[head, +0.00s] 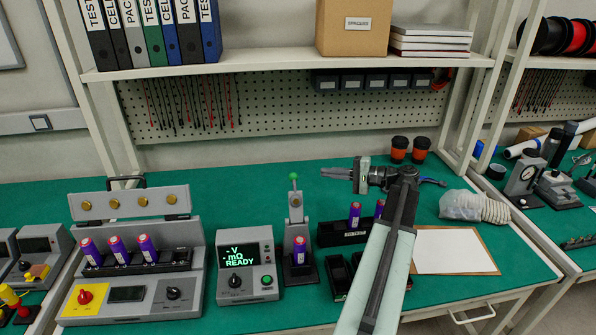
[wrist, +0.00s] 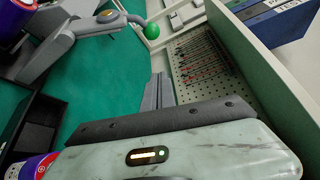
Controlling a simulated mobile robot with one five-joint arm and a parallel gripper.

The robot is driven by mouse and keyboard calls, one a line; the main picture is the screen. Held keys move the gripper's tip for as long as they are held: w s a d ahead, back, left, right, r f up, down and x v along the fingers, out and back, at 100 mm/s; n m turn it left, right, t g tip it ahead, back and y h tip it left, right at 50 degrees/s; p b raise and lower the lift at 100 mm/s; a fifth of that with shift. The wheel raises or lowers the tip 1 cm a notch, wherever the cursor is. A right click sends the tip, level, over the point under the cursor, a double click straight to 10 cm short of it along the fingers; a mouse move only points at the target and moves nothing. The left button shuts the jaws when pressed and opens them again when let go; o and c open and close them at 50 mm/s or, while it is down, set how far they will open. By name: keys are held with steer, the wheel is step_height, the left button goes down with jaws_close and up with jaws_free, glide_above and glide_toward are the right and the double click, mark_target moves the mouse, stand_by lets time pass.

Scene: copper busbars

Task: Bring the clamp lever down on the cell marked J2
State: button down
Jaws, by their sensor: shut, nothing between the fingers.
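The clamp stand (head: 297,225) is a grey upright fixture on the green bench. Its lever ends in a green ball knob (head: 293,176) and stands up. A purple cell (head: 300,250) with a red and white end stands in the clamp's base; its marking is too small to read. In the wrist view the green knob (wrist: 152,31) and its grey bent lever (wrist: 120,18) show at the top. My gripper (head: 323,173) is shut and empty, points left, and is just right of the knob, apart from it. Its fingers (wrist: 157,90) also show in the wrist view.
A meter reading READY (head: 245,262) stands left of the clamp. A multi-cell fixture (head: 150,295) with an upright lid is further left. A black TO TEST holder (head: 340,236) with cells stands right of the clamp. The shelf (head: 280,66) hangs above. The bench behind the clamp is clear.

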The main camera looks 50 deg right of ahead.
steer(key=b+x, duration=0.1)
steer(key=x, duration=0.9)
steer(key=s+a, duration=0.1)
steer(key=s+a+r, duration=0.1)
steer(key=s, duration=0.1)
steer(key=shift+a+p, duration=0.25)
steer(key=shift+p, duration=0.15)
